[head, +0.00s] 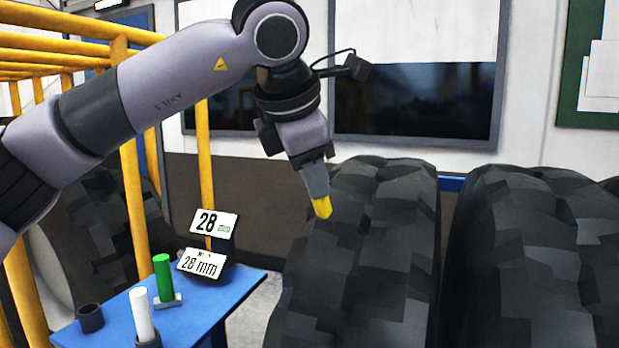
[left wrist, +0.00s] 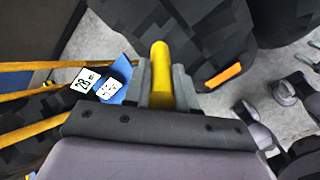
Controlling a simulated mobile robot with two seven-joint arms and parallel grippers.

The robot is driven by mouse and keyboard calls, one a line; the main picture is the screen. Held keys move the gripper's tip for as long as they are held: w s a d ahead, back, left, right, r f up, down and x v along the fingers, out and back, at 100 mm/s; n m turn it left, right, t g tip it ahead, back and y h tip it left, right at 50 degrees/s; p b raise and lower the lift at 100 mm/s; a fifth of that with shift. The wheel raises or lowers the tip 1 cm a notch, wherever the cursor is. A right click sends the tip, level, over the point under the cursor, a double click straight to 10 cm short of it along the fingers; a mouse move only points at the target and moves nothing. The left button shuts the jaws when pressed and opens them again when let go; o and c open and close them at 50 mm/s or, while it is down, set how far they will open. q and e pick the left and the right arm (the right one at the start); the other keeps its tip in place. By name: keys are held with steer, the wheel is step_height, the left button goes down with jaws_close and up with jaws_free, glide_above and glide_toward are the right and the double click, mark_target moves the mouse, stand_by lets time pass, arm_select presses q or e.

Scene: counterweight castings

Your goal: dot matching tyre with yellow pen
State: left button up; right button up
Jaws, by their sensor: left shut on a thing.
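My left gripper (head: 317,182) is shut on the yellow pen (head: 322,207), which points downward from the jaws. In the left wrist view the yellow pen (left wrist: 160,72) sits between the two fingers. The pen's tip is in front of the upper left part of a large dark blocky tyre (head: 365,260); I cannot tell whether it touches. A second such tyre (head: 535,255) stands to its right. The left wrist view shows a tyre (left wrist: 205,35) beyond the pen. No dot shows on the tyres.
A blue table (head: 190,325) at lower left holds a green pen (head: 162,275), a white pen (head: 142,312), an empty dark cup (head: 90,318) and cards reading 28 mm (head: 201,263). Yellow rails (head: 135,200) stand at left. An orange strip (left wrist: 223,76) shows beside the tyre's edge.

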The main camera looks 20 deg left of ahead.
mark_target(320, 214)
stand_by(0.4)
arm_select(q)
steer(key=shift+b+x, duration=0.5)
steer(key=shift+x, duration=2.3)
steer(key=shift+b+x, duration=0.3)
steer(key=shift+x, duration=0.45)
steer(key=shift+s+r, duration=0.4)
steer(key=shift+r, duration=0.15)
steer(key=shift+p+v, duration=0.9)
steer(key=shift+v, duration=1.45)
